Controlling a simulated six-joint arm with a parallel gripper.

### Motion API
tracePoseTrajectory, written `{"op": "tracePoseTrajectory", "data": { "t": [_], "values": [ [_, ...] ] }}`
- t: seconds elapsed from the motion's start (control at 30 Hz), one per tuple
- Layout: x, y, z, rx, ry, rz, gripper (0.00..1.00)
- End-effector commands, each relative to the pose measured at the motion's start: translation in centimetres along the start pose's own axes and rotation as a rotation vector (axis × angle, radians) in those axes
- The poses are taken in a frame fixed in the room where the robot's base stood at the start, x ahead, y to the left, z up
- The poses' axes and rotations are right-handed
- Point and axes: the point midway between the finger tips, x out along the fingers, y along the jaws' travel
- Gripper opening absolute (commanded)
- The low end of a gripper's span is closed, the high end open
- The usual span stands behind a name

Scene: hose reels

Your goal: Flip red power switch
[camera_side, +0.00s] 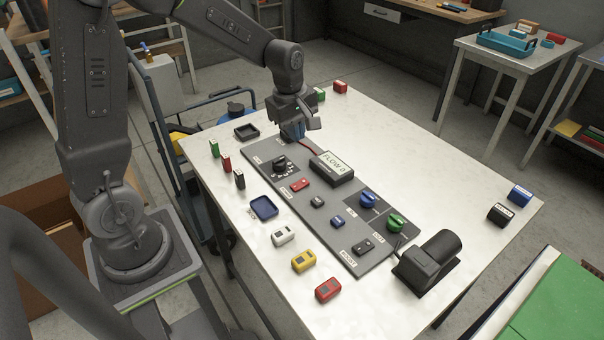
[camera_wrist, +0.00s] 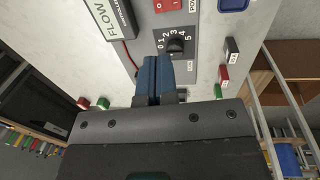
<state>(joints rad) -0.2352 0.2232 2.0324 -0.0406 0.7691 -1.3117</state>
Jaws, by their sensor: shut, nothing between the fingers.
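The red power switch (camera_side: 300,185) is a small red rocker on the dark grey control panel (camera_side: 332,228), beside the dial. In the wrist view the switch (camera_wrist: 168,5) is cut off by the top edge, with a power label to its right. My gripper (camera_side: 294,136) is over the far left end of the panel, apart from the switch, with the dial between them. In the wrist view its blue fingers (camera_wrist: 154,62) are together with nothing between them. Which way the rocker is tilted is too small to tell.
A black dial (camera_side: 279,163) numbered 0 to 5 and a FLOW display box (camera_side: 332,168) stand near the switch. Blue (camera_side: 368,199) and green (camera_side: 396,222) knobs sit further along. Several coloured blocks and a blue tray (camera_side: 264,207) lie around the panel.

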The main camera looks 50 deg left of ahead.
Motion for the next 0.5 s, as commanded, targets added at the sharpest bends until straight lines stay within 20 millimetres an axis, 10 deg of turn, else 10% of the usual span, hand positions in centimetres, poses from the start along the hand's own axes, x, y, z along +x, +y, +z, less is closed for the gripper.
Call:
{"op": "tracePoseTrajectory", "data": {
  "t": [0.5],
  "values": [
    [4.5,-0.1,0.1,0.003,-0.001,-0.006,0.0]
  ]
}}
